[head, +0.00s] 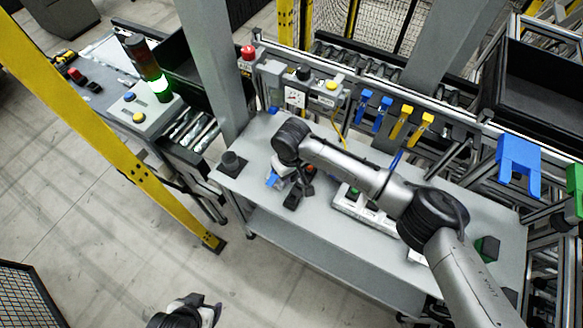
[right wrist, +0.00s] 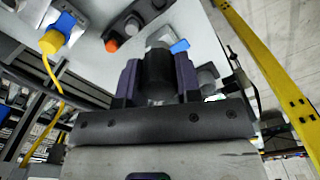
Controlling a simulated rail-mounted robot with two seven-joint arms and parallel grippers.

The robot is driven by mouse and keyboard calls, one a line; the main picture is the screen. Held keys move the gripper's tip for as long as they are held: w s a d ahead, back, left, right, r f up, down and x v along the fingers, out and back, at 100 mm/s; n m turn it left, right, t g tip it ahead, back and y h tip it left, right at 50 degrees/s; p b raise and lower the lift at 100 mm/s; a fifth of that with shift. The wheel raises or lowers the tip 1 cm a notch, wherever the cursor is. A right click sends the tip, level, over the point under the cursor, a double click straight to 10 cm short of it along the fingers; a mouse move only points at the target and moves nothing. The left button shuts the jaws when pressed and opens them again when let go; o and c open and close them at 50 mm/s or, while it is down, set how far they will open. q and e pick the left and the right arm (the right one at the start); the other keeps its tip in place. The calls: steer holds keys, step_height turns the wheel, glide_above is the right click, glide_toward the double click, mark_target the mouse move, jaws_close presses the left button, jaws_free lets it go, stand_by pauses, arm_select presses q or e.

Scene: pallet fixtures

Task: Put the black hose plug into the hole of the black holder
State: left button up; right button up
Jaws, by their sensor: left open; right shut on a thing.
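The black holder (head: 233,165) stands at the left end of the grey table, a short cylinder on a dark square base. My right gripper (head: 291,190) is over the table to the right of the holder and apart from it. In the right wrist view, my right gripper (right wrist: 157,80) is shut on a black cylindrical piece, apparently the black hose plug (right wrist: 157,66). The jaws hide its sides, and its far end cannot be made out. The plug is hard to separate from the gripper in the head view. My left gripper (head: 205,312) is open at the bottom edge, off the table, partly cut off.
A blue piece (head: 271,179) shows beside my right gripper. A control box with a yellow button (head: 331,87) stands at the table's back edge. Blue hooks (head: 382,113) and yellow hooks (head: 420,126) hang behind. A white block (head: 349,201) lies under my right arm.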

steer(key=shift+f+b, duration=2.4)
steer(key=shift+f, duration=3.25)
steer(key=shift+f, duration=0.1)
steer(key=shift+p, duration=0.3)
steer(key=shift+p, duration=0.35)
steer(key=shift+f, duration=0.25)
steer(key=shift+f+b, duration=0.5)
steer(key=shift+f, duration=0.3)
steer(key=shift+f, duration=0.4)
